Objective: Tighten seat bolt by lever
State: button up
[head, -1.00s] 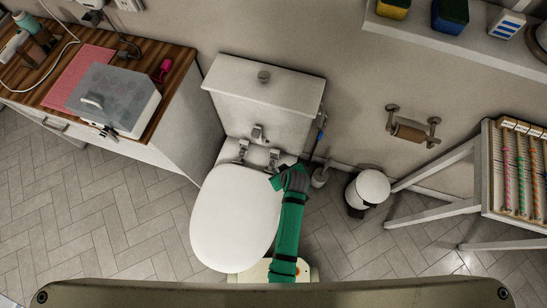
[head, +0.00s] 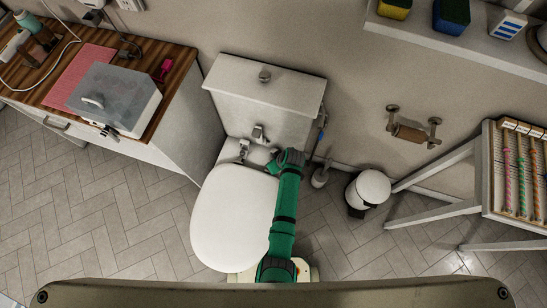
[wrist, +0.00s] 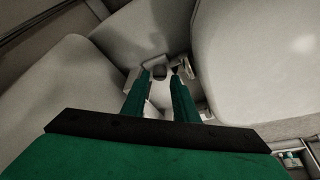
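The white toilet seat lid (head: 232,215) lies closed on the toilet. The left seat hinge and bolt (head: 243,149) show at the lid's back edge. The right hinge is hidden behind my gripper (head: 273,160), which reaches in at the lid's back right corner. In the wrist view my gripper (wrist: 164,75) has its two green fingers apart. A dark round knob on a pale bracket (wrist: 158,72) shows between the fingertips, with no clear contact. A small metal piece (wrist: 188,69) is just right of the fingers. The lid (wrist: 265,60) fills the right side.
The cistern (head: 263,95) stands behind the hinges, with a metal fitting (head: 259,133) at its foot. A toilet brush (head: 321,175) and a white bin (head: 369,188) stand to the right. A wooden-topped cabinet (head: 175,75) is on the left.

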jog(key=shift+x, duration=0.9)
jog(key=shift+s, duration=0.1)
grip_shut()
jog(key=shift+m, duration=0.4)
jog(key=m, duration=0.1)
jog(key=m+h, duration=0.1)
jog(key=shift+s+a+m+t, duration=0.1)
jog(key=shift+a+m+t, duration=0.2)
jog(key=shift+m, duration=0.1)
jog(key=m+h, duration=0.1)
jog(key=m, duration=0.2)
jog(key=shift+m+h, duration=0.3)
jog(key=m, duration=0.1)
jog(key=m+h, duration=0.1)
jog(key=m, duration=0.1)
jog(key=shift+w+a+m, duration=0.2)
jog(key=shift+m, duration=0.1)
jog(key=shift+r+m+h, duration=0.1)
jog(key=shift+m+h, duration=0.7)
jog(key=shift+m, duration=1)
